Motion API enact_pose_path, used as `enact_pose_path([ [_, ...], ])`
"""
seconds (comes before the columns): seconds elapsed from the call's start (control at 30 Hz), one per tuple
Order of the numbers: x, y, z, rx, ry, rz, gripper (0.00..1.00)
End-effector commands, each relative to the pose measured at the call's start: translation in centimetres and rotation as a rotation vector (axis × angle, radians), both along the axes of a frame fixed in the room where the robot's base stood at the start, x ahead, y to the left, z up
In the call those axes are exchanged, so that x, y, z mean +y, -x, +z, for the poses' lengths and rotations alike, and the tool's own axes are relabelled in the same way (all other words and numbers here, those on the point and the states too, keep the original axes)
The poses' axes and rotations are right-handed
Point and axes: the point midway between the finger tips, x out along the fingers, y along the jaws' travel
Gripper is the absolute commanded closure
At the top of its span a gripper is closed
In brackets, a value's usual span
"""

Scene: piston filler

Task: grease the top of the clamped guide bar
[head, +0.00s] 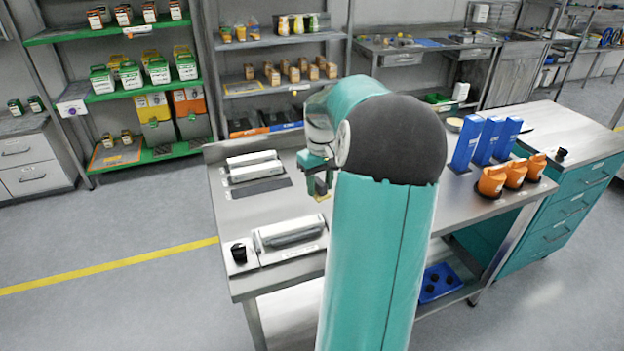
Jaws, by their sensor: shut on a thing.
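My gripper (319,181) hangs over the steel bench, left of my teal arm. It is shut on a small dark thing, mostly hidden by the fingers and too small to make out. A pale metal bar (290,229) lies in a low grey fixture at the bench's front left and looks like the clamped guide bar. My gripper is behind and above this bar, apart from it. I cannot tell whether there is grease on its top.
Two pale bars (251,158) lie at the bench's back left. A black knob-like piece (239,253) stands left of the fixture. Blue upright holders (480,143) and orange containers (514,173) stand on the right. Shelves with green-labelled containers (131,75) line the back. Bare bench (225,215) lies between bars and fixture.

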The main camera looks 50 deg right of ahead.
Motion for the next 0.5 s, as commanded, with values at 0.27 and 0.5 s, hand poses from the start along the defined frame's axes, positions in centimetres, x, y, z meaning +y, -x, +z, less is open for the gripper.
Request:
enact_pose_path([
  [0.27,-0.1,0.9,-0.9,0.001,0.001,-0.006,0.79],
  [0.5,0.0,1.0,-3.3,0.001,0.001,-0.005,0.79],
])
